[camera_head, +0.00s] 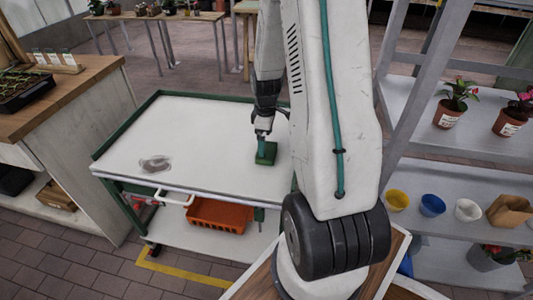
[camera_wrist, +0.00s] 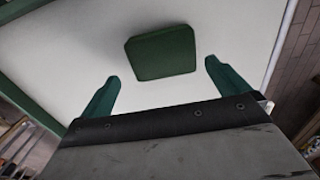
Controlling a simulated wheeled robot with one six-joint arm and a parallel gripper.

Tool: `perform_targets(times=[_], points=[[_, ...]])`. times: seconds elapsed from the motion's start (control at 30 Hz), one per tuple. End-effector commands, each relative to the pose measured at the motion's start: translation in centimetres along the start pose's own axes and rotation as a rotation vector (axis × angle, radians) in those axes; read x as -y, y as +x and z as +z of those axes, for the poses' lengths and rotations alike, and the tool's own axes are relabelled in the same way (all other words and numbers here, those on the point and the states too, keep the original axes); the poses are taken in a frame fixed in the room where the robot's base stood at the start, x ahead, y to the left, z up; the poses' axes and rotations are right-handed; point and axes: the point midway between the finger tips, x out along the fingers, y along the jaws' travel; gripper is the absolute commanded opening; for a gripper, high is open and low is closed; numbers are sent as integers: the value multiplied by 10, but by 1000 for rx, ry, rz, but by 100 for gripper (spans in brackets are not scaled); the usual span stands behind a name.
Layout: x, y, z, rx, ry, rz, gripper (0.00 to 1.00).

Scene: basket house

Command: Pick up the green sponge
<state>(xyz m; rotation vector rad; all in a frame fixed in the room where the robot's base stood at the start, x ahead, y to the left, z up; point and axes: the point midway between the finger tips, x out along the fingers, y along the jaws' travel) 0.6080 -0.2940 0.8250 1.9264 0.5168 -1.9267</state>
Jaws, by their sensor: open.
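The green sponge (camera_head: 266,153) is a dark green block on the white top of the cart (camera_head: 200,130), to the right of the middle. My gripper (camera_head: 263,137) reaches down over it from above. In the wrist view the sponge (camera_wrist: 161,52) lies ahead of my gripper (camera_wrist: 160,78). The two green fingers are spread apart, one toward each side of the sponge, with nothing between them. A gap shows between the fingertips and the sponge in that view. Part of the cart top is hidden behind my arm in the head view.
A shelf (camera_head: 430,180) with pots stands at right, a wooden counter (camera_head: 70,95) at left.

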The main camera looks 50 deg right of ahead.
Motion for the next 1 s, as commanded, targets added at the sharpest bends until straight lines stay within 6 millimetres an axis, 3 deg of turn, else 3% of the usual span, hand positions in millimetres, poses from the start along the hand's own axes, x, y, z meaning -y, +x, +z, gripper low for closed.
perform_targets(times=[0.3,0.63,0.77,1.0], points=[[5,45,-2,2,1,-3,100],[4,52,-2,0,1,1,100],[4,52,-2,0,1,0,67],[4,52,-2,0,1,0,64]])
